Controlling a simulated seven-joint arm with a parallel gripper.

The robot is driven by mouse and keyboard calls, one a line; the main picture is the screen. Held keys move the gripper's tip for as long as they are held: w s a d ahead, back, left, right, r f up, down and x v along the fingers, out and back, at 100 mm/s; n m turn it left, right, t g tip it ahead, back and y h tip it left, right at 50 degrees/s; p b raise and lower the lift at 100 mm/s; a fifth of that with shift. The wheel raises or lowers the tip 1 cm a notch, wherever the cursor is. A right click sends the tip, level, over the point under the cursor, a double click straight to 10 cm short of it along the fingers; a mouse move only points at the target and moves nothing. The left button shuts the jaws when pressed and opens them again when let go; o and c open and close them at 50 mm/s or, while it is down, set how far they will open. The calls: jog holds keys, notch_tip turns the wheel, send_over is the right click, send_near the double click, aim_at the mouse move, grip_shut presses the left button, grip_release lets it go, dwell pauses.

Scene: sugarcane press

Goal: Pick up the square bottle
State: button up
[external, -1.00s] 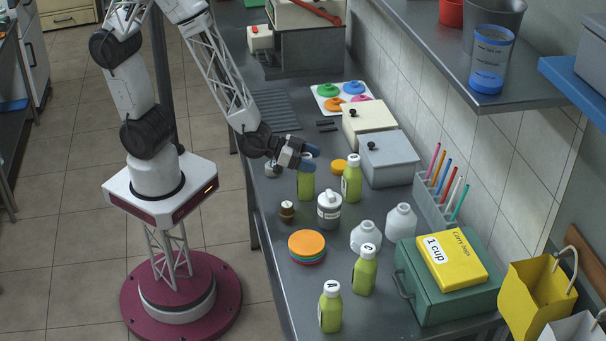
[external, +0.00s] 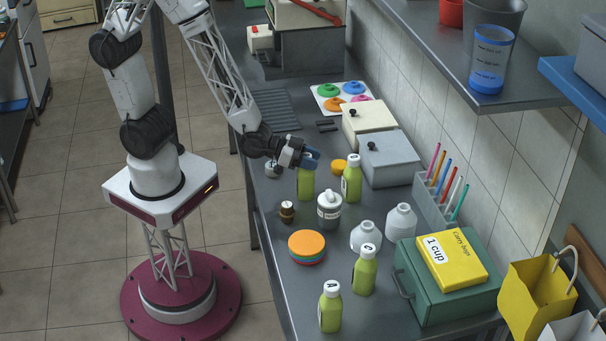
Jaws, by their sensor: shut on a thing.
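A square-sided green bottle (external: 306,184) stands upright on the steel counter, its top hidden by my gripper. My gripper (external: 312,158) is at the top of this bottle, with its blue-tipped fingers shut on it. A similar green bottle with a white cap (external: 352,178) stands just to the right. Two more green bottles stand at the near end, one marked A (external: 330,308) and one with a marked white cap (external: 364,272). From this view I cannot clearly compare the bottles' cross-sections.
A white-and-grey jar (external: 329,211), a small brown jar (external: 287,211) and stacked coloured discs (external: 307,246) stand nearer on the counter (external: 279,270). Two white jugs (external: 401,222) and a grey lidded box (external: 388,160) are to the right. A yellow lid lies behind the bottles.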

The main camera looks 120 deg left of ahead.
grip_shut()
jog(key=shift+r, duration=0.15)
jog(key=shift+r, duration=0.75)
notch_tip(320, 180, up, 2)
jog(key=s+d, duration=0.1)
jog(key=s, duration=0.6)
jog(key=s+d+r, duration=0.1)
jog(key=s+d, duration=0.1)
jog(key=s, duration=0.6)
jog(key=shift+s+d+r, duration=0.15)
jog(key=shift+s+d, duration=0.1)
jog(key=shift+s, duration=0.05)
jog(key=shift+r, duration=0.1)
